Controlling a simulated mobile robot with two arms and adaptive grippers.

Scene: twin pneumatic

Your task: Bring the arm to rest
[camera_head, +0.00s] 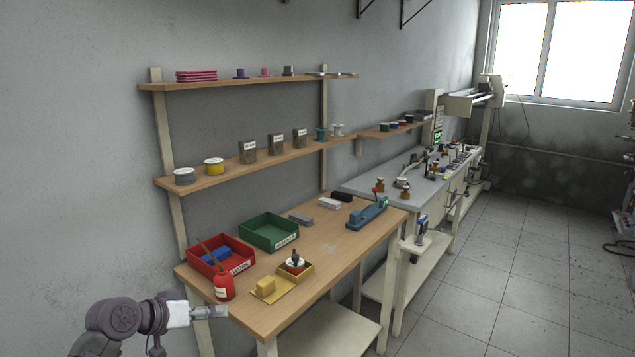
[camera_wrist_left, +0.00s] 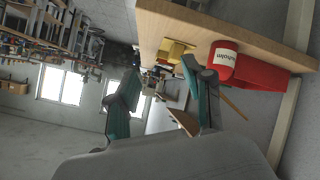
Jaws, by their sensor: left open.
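My left gripper (camera_head: 222,312) comes in from the lower left in the head view, at the near left corner of the wooden workbench (camera_head: 330,249). It looks empty. In the left wrist view its two teal fingers (camera_wrist_left: 165,100) are spread apart with nothing between them. A red bottle (camera_head: 224,287) with a white label stands on the bench just beyond the gripper, apart from it. The bottle also shows in the left wrist view (camera_wrist_left: 226,62). My right gripper is in neither view.
A red bin (camera_head: 240,268) with a blue item, a green bin (camera_head: 269,230), and a yellow tray (camera_head: 268,290) stand near the bottle. A blue tool (camera_head: 367,215) lies farther back. Shelves (camera_head: 230,165) run along the wall. Floor to the right (camera_head: 480,270) is clear.

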